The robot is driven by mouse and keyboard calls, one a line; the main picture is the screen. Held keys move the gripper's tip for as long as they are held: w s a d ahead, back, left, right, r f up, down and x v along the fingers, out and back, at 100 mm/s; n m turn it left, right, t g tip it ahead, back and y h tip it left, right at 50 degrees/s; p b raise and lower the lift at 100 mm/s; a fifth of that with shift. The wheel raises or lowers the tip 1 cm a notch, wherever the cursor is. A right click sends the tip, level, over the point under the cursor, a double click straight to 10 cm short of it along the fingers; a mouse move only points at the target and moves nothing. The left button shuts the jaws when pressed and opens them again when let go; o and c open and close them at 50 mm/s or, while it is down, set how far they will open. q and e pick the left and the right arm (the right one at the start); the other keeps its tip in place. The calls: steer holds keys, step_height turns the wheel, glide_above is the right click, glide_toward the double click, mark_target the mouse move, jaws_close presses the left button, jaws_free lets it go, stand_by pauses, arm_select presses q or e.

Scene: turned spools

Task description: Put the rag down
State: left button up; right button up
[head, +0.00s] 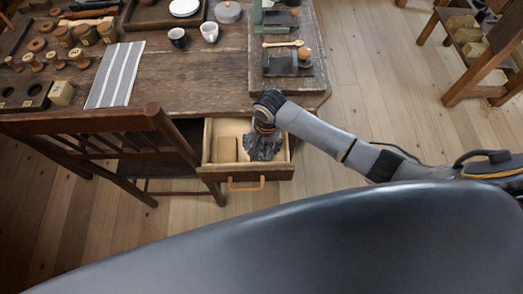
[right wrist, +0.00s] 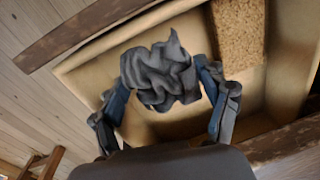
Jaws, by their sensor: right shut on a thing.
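The rag (head: 264,148) is a crumpled dark grey cloth. My right gripper (head: 265,127) reaches down over the open drawer (head: 232,171) and is shut on the rag. In the right wrist view the rag (right wrist: 160,75) is bunched between the two fingers of the gripper (right wrist: 164,82), with the pale drawer floor behind it. The rag is over the right part of the drawer; I cannot tell whether it touches the floor. My left gripper is not in view.
A brown block (head: 227,149) lies in the drawer's left part; its grainy top shows in the right wrist view (right wrist: 238,35). A wooden chair (head: 95,122) stands left of the drawer. The worktable (head: 190,82) carries a striped cloth (head: 116,75), cups, spools and a tool board.

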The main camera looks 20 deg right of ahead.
mark_target(262, 152)
steer(key=shift+f, duration=1.65)
steer(key=shift+f, duration=0.1)
steer(key=o, duration=0.8)
steer(key=r, duration=0.8)
steer(key=d+r+p, duration=0.1)
steer(key=r, duration=0.3)
steer(key=shift+s+r, duration=0.15)
steer(key=shift+s, duration=0.1)
